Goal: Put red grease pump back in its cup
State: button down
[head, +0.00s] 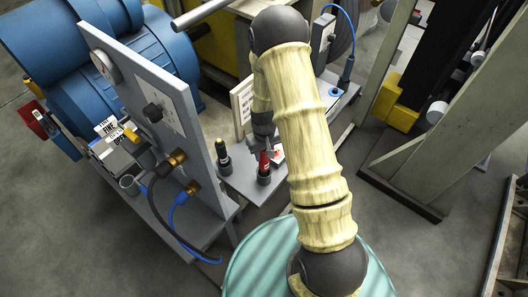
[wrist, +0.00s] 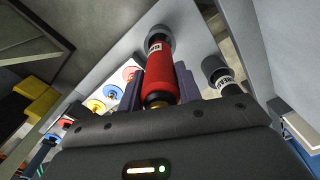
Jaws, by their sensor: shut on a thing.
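The red grease pump (wrist: 160,78) is a red cylinder held upright between the two fingers of my gripper (wrist: 159,90). In the head view the pump (head: 264,162) shows as a short red stretch below my gripper (head: 264,142). Its grey cup (head: 263,179) is directly under it on the grey shelf. In the wrist view the pump's far end meets the cup (wrist: 158,34), with a white label near the join. The pump's lower end appears to be in the cup's mouth; how deep it sits I cannot tell.
A dark pump (head: 222,149) stands in another cup just left on the shelf (head: 241,177). A grey upright panel (head: 165,105) with hoses is further left. A white sign (head: 243,101) stands behind. A teal round surface (head: 262,268) lies below my arm.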

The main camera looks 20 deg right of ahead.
jog(key=shift+f+b, duration=1.1)
jog(key=shift+f, duration=0.4)
jog(key=c, duration=0.9)
grip_release()
jog(key=shift+r, duration=0.1)
notch_tip(320, 180, up, 17)
jog(key=shift+r+b, duration=0.15)
jog(key=shift+b, duration=1.05)
jog(key=shift+w, duration=0.1)
jog(key=s+r+t, duration=0.1)
jog(key=s, duration=0.3)
jog(key=s+r+m, duration=0.1)
jog(key=s+r, duration=0.1)
jog(key=s, duration=0.3)
jog(key=s+r+m+t, duration=0.1)
jog(key=s, duration=0.4)
jog(key=shift+s+r+t, duration=0.15)
jog(key=shift+t, duration=0.15)
